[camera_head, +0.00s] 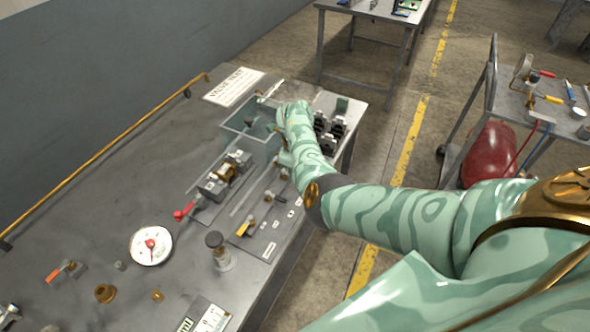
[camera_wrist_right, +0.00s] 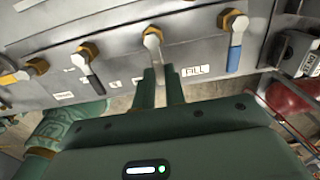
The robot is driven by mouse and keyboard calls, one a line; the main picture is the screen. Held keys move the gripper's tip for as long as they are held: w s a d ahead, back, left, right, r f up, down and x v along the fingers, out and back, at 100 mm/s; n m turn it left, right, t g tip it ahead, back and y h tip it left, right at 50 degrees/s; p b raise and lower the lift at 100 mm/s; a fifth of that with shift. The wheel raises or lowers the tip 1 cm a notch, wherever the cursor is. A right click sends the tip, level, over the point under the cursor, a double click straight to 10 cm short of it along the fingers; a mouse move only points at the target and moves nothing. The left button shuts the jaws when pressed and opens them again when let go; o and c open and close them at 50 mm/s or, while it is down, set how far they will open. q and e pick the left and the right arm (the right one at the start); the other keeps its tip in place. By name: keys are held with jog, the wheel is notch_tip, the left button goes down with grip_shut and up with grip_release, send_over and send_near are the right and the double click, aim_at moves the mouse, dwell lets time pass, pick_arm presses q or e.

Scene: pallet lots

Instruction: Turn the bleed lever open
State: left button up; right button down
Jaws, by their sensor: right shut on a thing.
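In the right wrist view my right gripper (camera_wrist_right: 162,82) is shut on a pale grey lever (camera_wrist_right: 158,58), which hangs from a brass nut (camera_wrist_right: 152,36) on the grey valve panel. The lever's lower part is hidden between the fingers. A label reading FILL (camera_wrist_right: 195,70) is just right of the fingers; the smaller labels to their left are not readable, so I cannot confirm this lever's name. In the head view the valve panel (camera_head: 262,243) lies along the bench's right edge, and my right arm reaches over its far end. My left gripper is in neither view.
In the right wrist view a blue lever (camera_wrist_right: 234,58) hangs right of the gripped one, and a black lever (camera_wrist_right: 93,82) hangs to its left. In the head view a round gauge (camera_head: 151,245) and a red-handled valve (camera_head: 184,211) are on the bench. A red tank (camera_head: 488,155) stands beyond the aisle.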

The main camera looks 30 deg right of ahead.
jog(key=c, duration=1.5)
grip_release()
jog(key=shift+o, duration=0.2)
notch_tip(320, 180, up, 16)
jog(key=p, duration=0.6)
jog(key=shift+r, duration=0.15)
